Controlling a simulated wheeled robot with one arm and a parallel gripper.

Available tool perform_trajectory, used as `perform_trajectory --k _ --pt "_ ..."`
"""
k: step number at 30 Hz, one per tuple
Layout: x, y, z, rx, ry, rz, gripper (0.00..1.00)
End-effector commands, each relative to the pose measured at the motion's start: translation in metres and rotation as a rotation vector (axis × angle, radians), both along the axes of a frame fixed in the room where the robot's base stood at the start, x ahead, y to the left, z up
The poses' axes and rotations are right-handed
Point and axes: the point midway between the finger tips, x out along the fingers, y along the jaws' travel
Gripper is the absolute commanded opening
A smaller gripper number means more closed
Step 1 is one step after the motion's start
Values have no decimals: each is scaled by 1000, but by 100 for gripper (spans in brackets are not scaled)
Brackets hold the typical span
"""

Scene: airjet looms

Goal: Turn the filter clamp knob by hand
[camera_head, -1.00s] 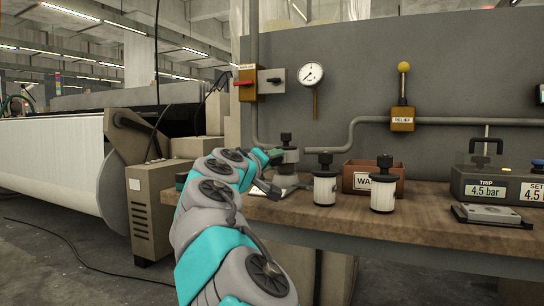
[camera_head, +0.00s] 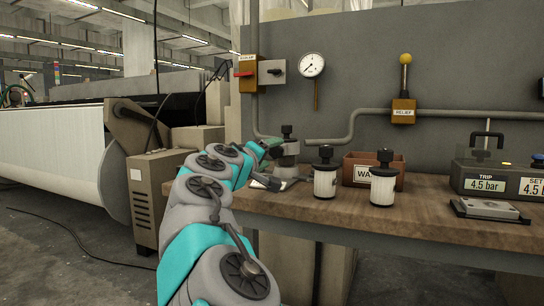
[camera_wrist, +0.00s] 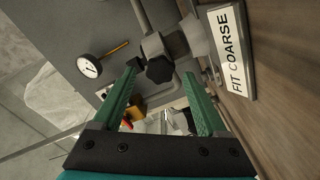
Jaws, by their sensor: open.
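The filter clamp knob (camera_head: 287,129) is a dark knob on top of a grey filter housing (camera_head: 288,149) at the left end of the bench. In the wrist view the knob (camera_wrist: 160,70) shows as a dark hexagonal head, in line with the gap between my fingertips. My gripper (camera_head: 267,148) is at the left side of the housing, partly hidden by my own arm. In the wrist view its two green fingers (camera_wrist: 160,76) stand wide apart with nothing held between them. I cannot tell how far the knob lies beyond the tips.
A "FIT COARSE" card (camera_wrist: 231,50) is beside the housing. White filter cartridges with black tops (camera_head: 325,181) (camera_head: 383,186) stand in front of a brown box (camera_head: 360,166). A pipe (camera_head: 345,138), a gauge (camera_head: 312,65) and a yellow-knobbed relief valve (camera_head: 404,105) are behind. A trip unit (camera_head: 485,165) is at right.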

Motion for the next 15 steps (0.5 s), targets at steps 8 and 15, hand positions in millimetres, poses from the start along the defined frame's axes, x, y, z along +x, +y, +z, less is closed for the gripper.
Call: perform_trajectory --k 8,15 --pt "-24 9 -2 2 0 1 75" --pt "-39 14 -2 1 1 0 75"
